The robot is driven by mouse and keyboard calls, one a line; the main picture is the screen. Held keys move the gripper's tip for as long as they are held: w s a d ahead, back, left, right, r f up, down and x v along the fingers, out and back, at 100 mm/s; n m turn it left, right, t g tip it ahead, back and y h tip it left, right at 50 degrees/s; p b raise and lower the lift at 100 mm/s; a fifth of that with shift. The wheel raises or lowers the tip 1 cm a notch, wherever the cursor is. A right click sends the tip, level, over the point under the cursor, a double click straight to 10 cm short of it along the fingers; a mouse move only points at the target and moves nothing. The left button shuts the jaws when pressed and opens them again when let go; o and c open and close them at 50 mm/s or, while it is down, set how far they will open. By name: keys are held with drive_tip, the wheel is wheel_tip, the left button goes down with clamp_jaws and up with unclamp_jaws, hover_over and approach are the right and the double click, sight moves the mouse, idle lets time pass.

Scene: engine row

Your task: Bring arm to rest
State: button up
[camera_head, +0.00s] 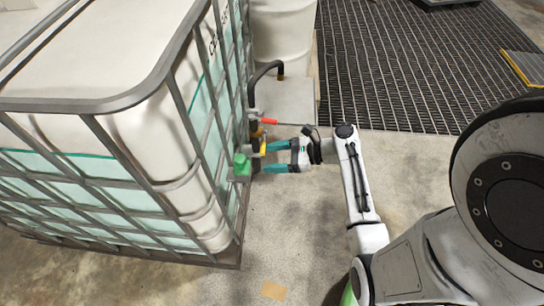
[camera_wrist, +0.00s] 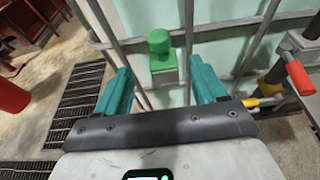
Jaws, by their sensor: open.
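My gripper (camera_head: 267,158) reaches left from my arm to the outlet side of a caged white liquid tank (camera_head: 100,45). Its two teal fingers are spread apart with nothing between them. In the wrist view my gripper (camera_wrist: 160,72) faces the cage, and a green knob (camera_wrist: 160,42) on a green block shows beyond the gap between the fingers. In the head view the green knob (camera_head: 241,164) is just left of the fingertips. Whether a finger touches it I cannot tell.
A red-handled valve (camera_head: 268,121) and a yellow part (camera_head: 264,147) sit close to the fingers; the red handle (camera_wrist: 301,77) is right in the wrist view. A black hose (camera_head: 262,72), white drum (camera_head: 283,35) and floor grating (camera_head: 400,70) lie behind. Concrete floor below is mostly clear.

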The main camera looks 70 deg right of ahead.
idle(0.4)
drive_tip(key=s+a+f+n+g, duration=0.2)
drive_tip(key=a+n+g, duration=0.2)
drive_tip(key=a+n, duration=0.25)
drive_tip(key=s+a+f+n+g, duration=0.1)
drive_tip(key=a+f+n+g, duration=0.1)
drive_tip(key=a+n+g, duration=0.35)
drive_tip(key=s+a+r+n+g+h, duration=0.1)
drive_tip(key=s+a+r+n+h, duration=0.1)
drive_tip(key=n, duration=0.7)
drive_tip(key=s+a+r+n+g+h, duration=0.2)
drive_tip(key=s+n, duration=0.3)
drive_tip(key=n, duration=0.5)
drive_tip(key=shift+s+a+r+n+h, duration=0.15)
drive_tip(key=shift+a+r+n+h, duration=0.15)
drive_tip(key=shift+a+r+h, duration=0.25)
drive_tip(key=shift+d+f, duration=0.1)
drive_tip(key=shift+d, duration=0.05)
